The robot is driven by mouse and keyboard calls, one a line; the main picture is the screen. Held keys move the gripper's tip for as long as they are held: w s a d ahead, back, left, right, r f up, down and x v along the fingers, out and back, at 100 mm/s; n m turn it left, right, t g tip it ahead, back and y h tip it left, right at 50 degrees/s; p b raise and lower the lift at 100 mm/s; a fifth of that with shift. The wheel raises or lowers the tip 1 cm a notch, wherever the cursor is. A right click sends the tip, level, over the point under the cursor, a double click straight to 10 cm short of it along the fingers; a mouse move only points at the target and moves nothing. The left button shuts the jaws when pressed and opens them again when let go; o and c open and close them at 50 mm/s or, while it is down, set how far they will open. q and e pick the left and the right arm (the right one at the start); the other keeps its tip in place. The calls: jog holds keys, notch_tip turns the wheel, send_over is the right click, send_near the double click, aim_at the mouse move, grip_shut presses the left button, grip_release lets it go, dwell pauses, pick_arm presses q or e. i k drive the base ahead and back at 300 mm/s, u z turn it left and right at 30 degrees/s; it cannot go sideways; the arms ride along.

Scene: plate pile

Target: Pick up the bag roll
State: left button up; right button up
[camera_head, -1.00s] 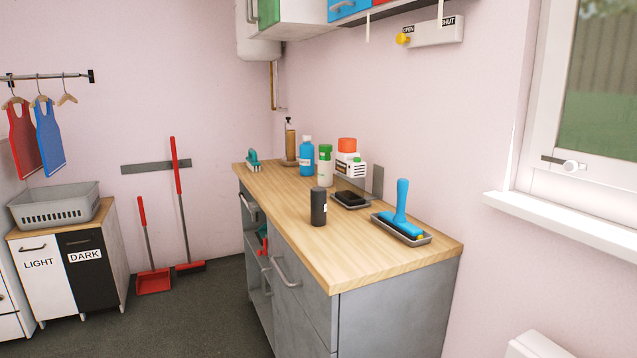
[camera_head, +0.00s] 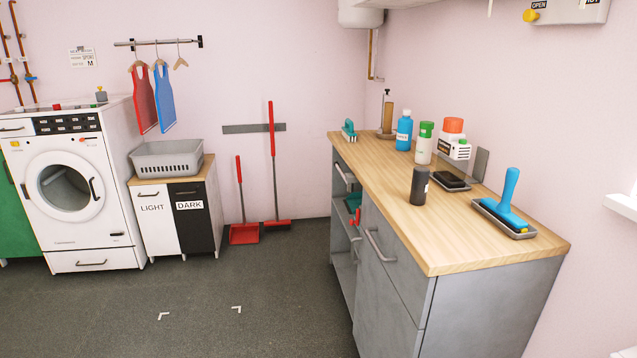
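A dark grey upright cylinder with a small pale label (camera_head: 419,186) stands near the front edge of the wooden worktop (camera_head: 460,240). It looks like the bag roll, but I cannot tell for sure. It stands free, with nothing touching its sides. Neither of my grippers is in view.
A blue-handled roller in a tray (camera_head: 508,205), a black pad in a tray (camera_head: 450,181) and several bottles stand on the worktop. A washing machine (camera_head: 75,190), a grey basket (camera_head: 168,158) on a cabinet and a red dustpan (camera_head: 244,233) are at left. The floor (camera_head: 230,275) is mostly clear.

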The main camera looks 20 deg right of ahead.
aim_at(421, 174)
jog(key=u, duration=0.3)
jog(key=i, duration=3.15)
jog(key=z, duration=1.95)
